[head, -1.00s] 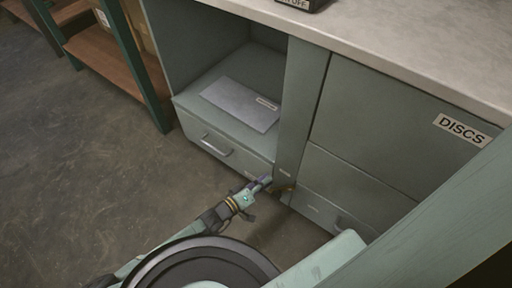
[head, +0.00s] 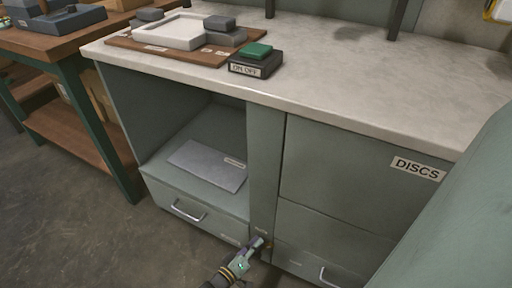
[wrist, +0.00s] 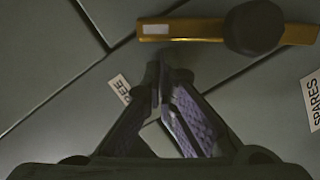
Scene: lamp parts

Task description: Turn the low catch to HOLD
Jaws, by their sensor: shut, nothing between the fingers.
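The low catch (wrist: 200,32) is a brass-yellow bar with a dark round knob (wrist: 253,28) and a pale patch near its left end. It lies across the top of the wrist view. My gripper (wrist: 165,72) is shut and empty, its tips just below the bar's left part; I cannot tell whether they touch it. A label ending in "EE" (wrist: 120,88) is partly hidden by a finger. In the head view my gripper (head: 260,242) is low at the cabinet's middle post (head: 262,175), covering most of the catch. No HOLD label is readable.
A SPARES label (wrist: 314,103) is at the right of the wrist view. Drawers with handles (head: 188,211) flank the post. The DISCS door (head: 360,175) is shut. A pale worktop (head: 350,75) bears a green ON OFF switch (head: 256,50). Open floor lies at lower left.

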